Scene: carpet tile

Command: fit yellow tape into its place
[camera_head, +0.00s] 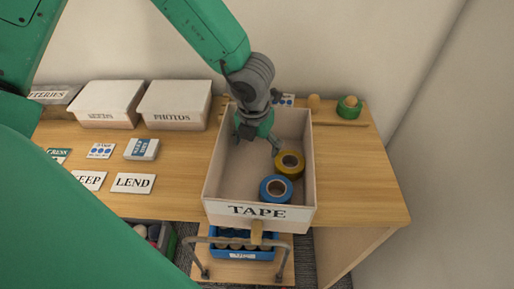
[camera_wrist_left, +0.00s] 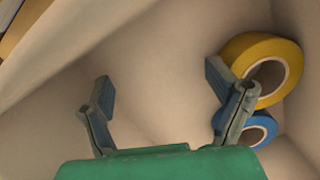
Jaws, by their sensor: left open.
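The yellow tape (camera_head: 287,175) is a thick ring inside the white open box (camera_head: 258,216) labelled TAPE, near its right side. A blue tape (camera_head: 264,190) lies next to it, nearer the labelled front. My left gripper (camera_head: 256,146) is open and empty, reaching down into the back part of the box, left of and behind the yellow tape. In the left wrist view, the yellow tape (camera_wrist_left: 245,50) and blue tape (camera_wrist_left: 268,121) are at the right, partly behind one finger of my left gripper (camera_wrist_left: 160,88). Nothing is between the fingers. My right gripper is out of view.
A green tape (camera_head: 349,108) sits at the table's back right beside a wooden strip (camera_head: 340,122). Lidded PHOTOS box (camera_head: 173,105), another lidded box (camera_head: 107,104) and label cards (camera_head: 133,183) lie left. A blue crate (camera_head: 242,255) stands below the front edge. Table right is clear.

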